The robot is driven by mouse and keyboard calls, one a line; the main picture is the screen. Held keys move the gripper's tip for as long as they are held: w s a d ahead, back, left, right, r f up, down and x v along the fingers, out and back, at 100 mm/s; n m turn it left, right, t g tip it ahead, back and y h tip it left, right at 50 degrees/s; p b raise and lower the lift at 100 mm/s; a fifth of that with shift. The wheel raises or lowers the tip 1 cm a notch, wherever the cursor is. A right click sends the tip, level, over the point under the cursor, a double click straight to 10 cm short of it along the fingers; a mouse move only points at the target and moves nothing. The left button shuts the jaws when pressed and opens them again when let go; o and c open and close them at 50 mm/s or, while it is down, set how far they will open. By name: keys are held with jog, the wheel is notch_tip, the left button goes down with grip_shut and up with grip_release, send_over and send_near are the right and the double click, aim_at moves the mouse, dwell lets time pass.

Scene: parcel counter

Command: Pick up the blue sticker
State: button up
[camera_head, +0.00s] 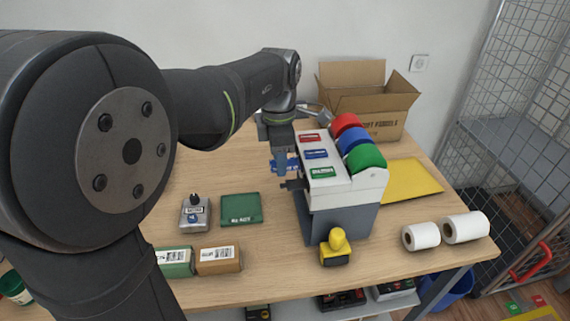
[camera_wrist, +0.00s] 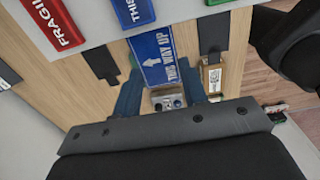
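A blue sticker (camera_wrist: 160,58) with white "THIS WAY UP" lettering is between the two fingers of my gripper (camera_wrist: 157,80), its sides against them. In the head view the sticker (camera_head: 293,162) is partly hidden by my gripper (camera_head: 287,172), which is just left of the label dispenser (camera_head: 345,190). The sticker looks raised above the table, off the dispenser. Another blue sticker (camera_head: 315,154) lies on the dispenser's white top, between a red sticker (camera_head: 309,138) and a green sticker (camera_head: 322,173).
Red, blue and green rolls (camera_head: 358,143) sit on the dispenser. A yellow-and-black stamp (camera_head: 336,247) stands in front. A green pad (camera_head: 241,208), a grey device (camera_head: 194,214) and small parcels (camera_head: 218,260) are at left. White rolls (camera_head: 464,228), a yellow envelope (camera_head: 410,181) and an open carton (camera_head: 382,119) are at right.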

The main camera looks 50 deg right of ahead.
dwell(0.4)
jog(key=shift+w+a+r, duration=0.2)
jog(key=shift+a+r, duration=0.05)
jog(key=shift+r, duration=0.55)
jog(key=shift+w+a+r, duration=0.2)
jog(key=shift+r, duration=0.55)
jog(key=shift+s+d+r, duration=0.15)
jog(key=shift+r, duration=1.35)
jog(key=shift+s+d+r, duration=0.1)
jog(key=shift+d+r, duration=0.05)
jog(key=shift+r, duration=1.3)
jog(key=shift+s+d+r, duration=0.15)
jog(key=shift+r, duration=1.35)
